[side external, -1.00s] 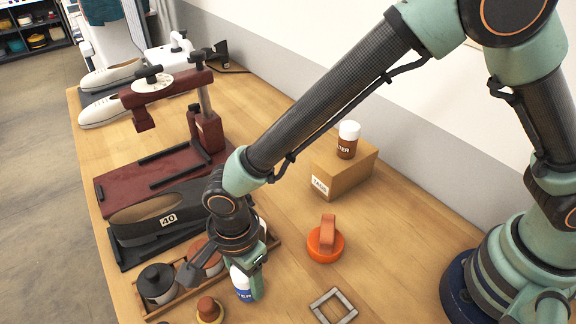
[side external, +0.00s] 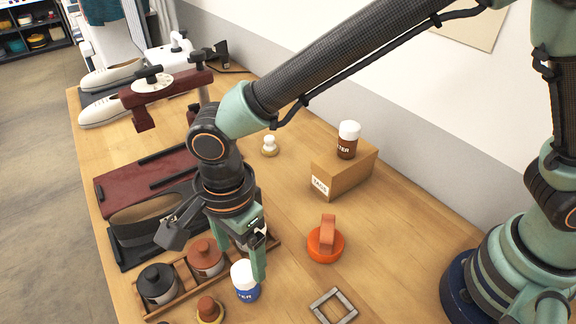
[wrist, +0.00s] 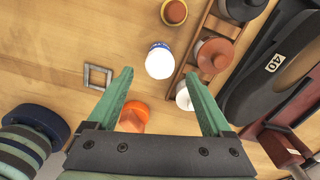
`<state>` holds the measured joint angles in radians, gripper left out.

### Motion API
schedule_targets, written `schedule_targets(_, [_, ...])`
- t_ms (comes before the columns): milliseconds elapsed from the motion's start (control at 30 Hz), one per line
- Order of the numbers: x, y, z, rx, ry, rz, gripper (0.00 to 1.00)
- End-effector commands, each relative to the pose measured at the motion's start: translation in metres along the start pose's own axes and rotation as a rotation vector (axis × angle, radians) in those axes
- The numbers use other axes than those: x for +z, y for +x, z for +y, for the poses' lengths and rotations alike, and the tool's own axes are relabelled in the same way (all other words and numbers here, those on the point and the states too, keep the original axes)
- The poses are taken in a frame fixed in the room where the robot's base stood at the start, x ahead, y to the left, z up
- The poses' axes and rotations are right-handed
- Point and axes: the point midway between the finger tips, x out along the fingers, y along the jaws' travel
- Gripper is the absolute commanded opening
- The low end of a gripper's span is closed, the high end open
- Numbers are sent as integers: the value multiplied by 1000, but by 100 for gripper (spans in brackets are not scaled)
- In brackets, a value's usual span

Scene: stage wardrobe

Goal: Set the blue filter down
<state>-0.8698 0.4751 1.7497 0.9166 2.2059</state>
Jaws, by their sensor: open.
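The blue filter (side external: 246,288) is a small blue container with a white cap and partly legible white lettering. It stands upright on the wooden table, just in front of the tray of pots. My gripper (side external: 254,262) is above and beside it, and one green finger overlaps its right edge in the side view. In the wrist view my gripper (wrist: 158,74) is open, with empty space between its fingers. The filter's white cap (wrist: 159,63) shows just beyond the fingertips, apart from both.
A wooden tray (side external: 190,290) holds several lidded pots. A small brown-knobbed item (side external: 208,309), a square metal frame (side external: 333,306) and an orange-handled disc (side external: 325,244) lie nearby. A brown jar (side external: 347,140) stands on a box (side external: 343,170). Shoes and a dark red stand are farther back.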

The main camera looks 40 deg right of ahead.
Motion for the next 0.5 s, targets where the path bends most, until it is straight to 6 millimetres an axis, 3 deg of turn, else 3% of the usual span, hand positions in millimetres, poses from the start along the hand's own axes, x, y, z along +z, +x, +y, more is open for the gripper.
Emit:
schedule_targets(100, [0, -21, -1, -3, 0, -2, 84])
schedule_targets(333, [-2, -40, -1, -3, -5, -2, 84])
schedule_targets(433, [-16, -52, -6, -19, -45, -13, 84])
schedule_targets(500, [-36, -63, -11, -42, -106, -23, 84])
